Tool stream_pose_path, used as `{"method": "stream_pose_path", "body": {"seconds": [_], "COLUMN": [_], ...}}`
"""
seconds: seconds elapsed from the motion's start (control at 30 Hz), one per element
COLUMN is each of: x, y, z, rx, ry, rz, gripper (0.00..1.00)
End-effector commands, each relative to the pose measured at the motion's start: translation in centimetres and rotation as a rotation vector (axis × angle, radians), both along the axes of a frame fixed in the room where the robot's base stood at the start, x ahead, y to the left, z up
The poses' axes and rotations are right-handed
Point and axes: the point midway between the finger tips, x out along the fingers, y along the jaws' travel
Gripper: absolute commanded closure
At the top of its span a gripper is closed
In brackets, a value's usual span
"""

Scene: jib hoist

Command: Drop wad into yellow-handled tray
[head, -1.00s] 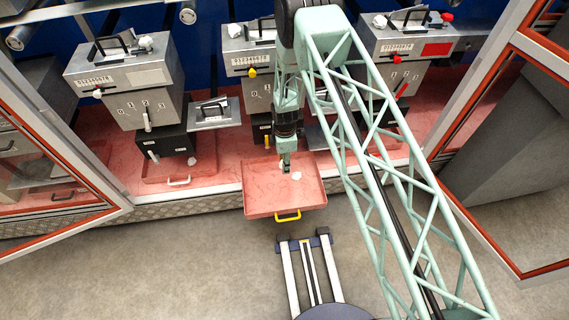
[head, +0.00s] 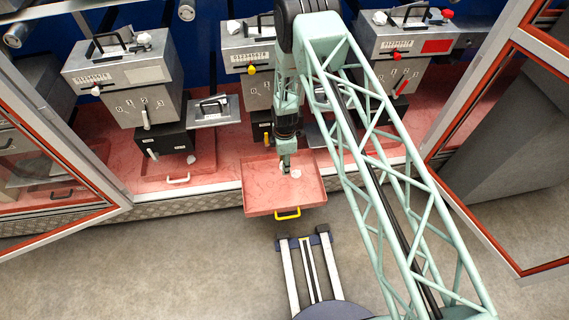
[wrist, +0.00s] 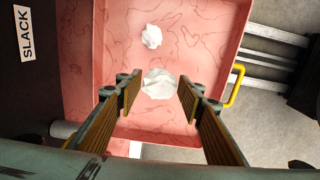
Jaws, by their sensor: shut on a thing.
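The pink-red tray with a yellow handle (head: 288,213) juts out from the middle of the bench. In the wrist view its floor (wrist: 105,50) lies below my gripper, with the handle on the right. My gripper (head: 285,171) points down over the tray. In the wrist view my gripper (wrist: 160,92) is shut on a crumpled white wad (wrist: 160,83) between its fingertips. A second white wad (wrist: 151,36) lies on the tray floor, and shows in the head view (head: 297,173) just right of the fingers. The held wad is not clear in the head view.
A tray with a white handle (head: 178,179) lies on the bench at left. Grey machines with levers (head: 120,75) stand behind, some with white wads on top. Glazed red-edged doors flank the bay. A dark part marked SLACK (wrist: 27,35) is beside the tray.

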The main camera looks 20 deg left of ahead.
Motion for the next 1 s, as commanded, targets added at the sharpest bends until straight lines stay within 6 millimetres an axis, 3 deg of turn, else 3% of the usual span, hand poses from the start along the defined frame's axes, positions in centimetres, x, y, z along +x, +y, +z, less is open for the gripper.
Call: {"method": "stream_pose_path", "body": {"seconds": [0.4, 0.93, 1.0], "x": [0.0, -0.1, 0.0], "y": [0.0, 0.0, 0.0], "z": [-3.2, -3.9, -3.9], "rx": [0.0, 0.0, 0.0], "ry": [0.0, 0.0, 0.0], "rz": [0.0, 0.0, 0.0], "gripper": [0.71, 0.71, 0.6]}}
